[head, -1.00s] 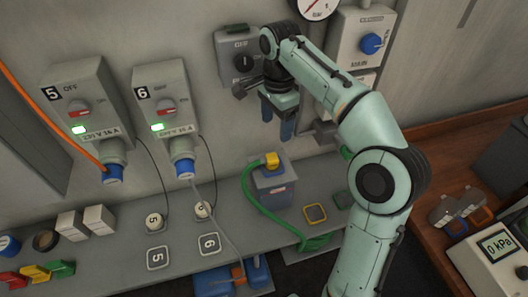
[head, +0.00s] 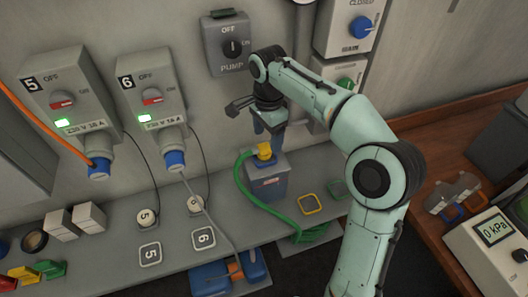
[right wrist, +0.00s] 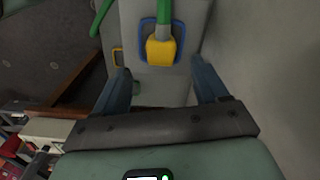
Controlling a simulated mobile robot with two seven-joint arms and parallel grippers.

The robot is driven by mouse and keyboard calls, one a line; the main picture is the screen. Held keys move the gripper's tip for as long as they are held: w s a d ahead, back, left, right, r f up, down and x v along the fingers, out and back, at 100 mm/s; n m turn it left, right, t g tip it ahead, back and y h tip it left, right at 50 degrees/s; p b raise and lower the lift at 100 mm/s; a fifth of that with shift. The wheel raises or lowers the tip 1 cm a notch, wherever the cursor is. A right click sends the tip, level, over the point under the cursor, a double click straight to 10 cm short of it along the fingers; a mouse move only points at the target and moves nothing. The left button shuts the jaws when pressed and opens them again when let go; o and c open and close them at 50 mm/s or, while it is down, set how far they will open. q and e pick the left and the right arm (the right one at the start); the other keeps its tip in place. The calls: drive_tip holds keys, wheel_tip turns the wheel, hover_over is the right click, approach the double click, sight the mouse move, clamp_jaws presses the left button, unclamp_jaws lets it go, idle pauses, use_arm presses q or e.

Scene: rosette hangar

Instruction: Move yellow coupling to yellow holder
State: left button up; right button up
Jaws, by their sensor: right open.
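The yellow coupling (head: 264,151) sits on top of a grey-blue block (head: 268,184) on the shelf, with a green hose attached. It also shows in the right wrist view (right wrist: 161,53), between my open fingers and beyond them. The yellow holder looks to be the yellow square frame (head: 310,204) on the shelf, right of the block. A yellow edge in the right wrist view (right wrist: 117,57) may be the same frame. My right gripper (head: 268,141) is open and empty, just above and behind the coupling. Contact cannot be told. My left gripper is not in view.
A green square frame (head: 338,190) lies right of the yellow one. The green hose (head: 245,187) loops down left of the block to the shelf's front. Wall boxes 5 (head: 62,85) and 6 (head: 150,83) hang at left, the pump switch (head: 231,43) above.

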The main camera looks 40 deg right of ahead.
sight(265, 146)
drive_tip(key=shift+r, duration=0.1)
drive_tip(key=f, duration=0.5)
drive_tip(key=shift+w+a+f+b, duration=0.15)
drive_tip(key=shift+a+b, duration=0.05)
drive_tip(key=shift+b, duration=0.2)
drive_tip(key=shift+c, duration=0.3)
drive_tip(key=c, duration=0.9)
